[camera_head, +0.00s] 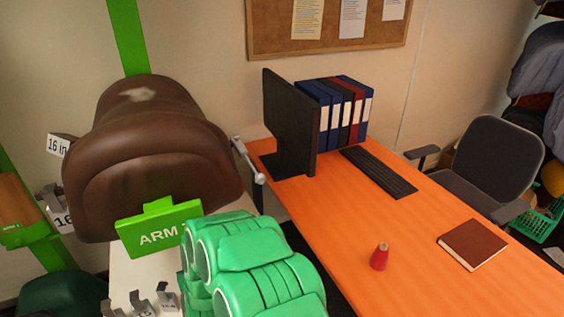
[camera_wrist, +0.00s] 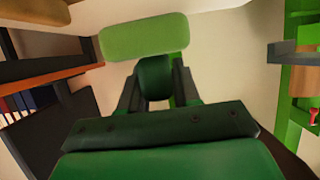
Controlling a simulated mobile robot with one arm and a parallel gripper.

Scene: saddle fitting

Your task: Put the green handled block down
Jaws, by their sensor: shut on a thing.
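The green handled block (camera_wrist: 145,37) shows in the wrist view as a wide, light green piece with rounded corners. My gripper (camera_wrist: 154,86) is shut, its dark fingers either side of a dark green part that appears to be the handle. The block sits just beyond the fingertips. I cannot tell whether it touches anything beneath it. In the head view my green arm (camera_head: 262,262) hides the gripper and the held block. A brown saddle (camera_head: 150,150) rests on a green rack, with a green plate marked ARM (camera_head: 160,230) in front.
Small grey pieces (camera_head: 141,302) lie at lower left.

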